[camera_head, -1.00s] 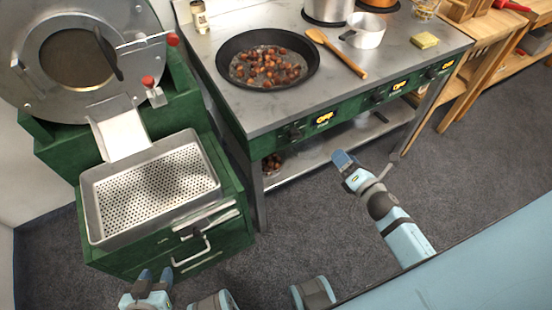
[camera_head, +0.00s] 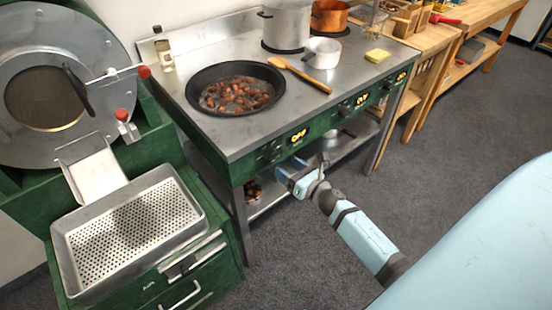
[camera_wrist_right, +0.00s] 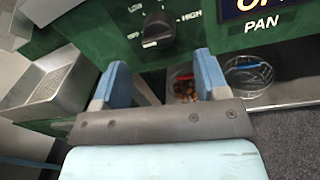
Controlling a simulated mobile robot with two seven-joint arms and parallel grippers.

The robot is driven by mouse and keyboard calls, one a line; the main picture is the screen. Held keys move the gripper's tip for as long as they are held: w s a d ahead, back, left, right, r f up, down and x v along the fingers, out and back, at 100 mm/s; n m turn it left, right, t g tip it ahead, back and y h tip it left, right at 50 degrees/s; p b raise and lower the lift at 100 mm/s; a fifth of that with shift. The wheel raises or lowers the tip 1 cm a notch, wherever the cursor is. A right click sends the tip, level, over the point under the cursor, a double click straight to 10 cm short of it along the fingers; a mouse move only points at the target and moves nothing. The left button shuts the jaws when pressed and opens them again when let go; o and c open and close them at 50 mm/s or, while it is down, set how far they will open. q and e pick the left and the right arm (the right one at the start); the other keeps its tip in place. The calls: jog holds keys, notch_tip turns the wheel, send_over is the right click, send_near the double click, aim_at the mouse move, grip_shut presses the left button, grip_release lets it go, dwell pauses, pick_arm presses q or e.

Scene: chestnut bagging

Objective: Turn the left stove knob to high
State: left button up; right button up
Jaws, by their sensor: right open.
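The left stove knob (camera_head: 270,152) is a black dial on the green front panel, below the pan of chestnuts. In the right wrist view the knob (camera_wrist_right: 158,30) sits beyond my fingertips, with OFF and HIGH marked around it and a PAN display to its right. The display beside it (camera_head: 298,136) reads OFF. My right gripper (camera_head: 286,178) is below and slightly right of the knob, apart from it. In the wrist view its two blue fingers (camera_wrist_right: 160,72) are spread with nothing between them. My left gripper is not in view.
A black pan (camera_head: 191,92) with chestnuts sits on the stove top (camera_head: 240,134). A perforated tray (camera_head: 196,222) is at left. A lower shelf (camera_head: 345,143) lies under the stove.

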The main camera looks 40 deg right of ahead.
aim_at(276, 159)
jog(key=w, duration=0.4)
jog(key=w+a, duration=0.1)
jog(key=shift+w, duration=0.4)
jog(key=c, duration=0.9)
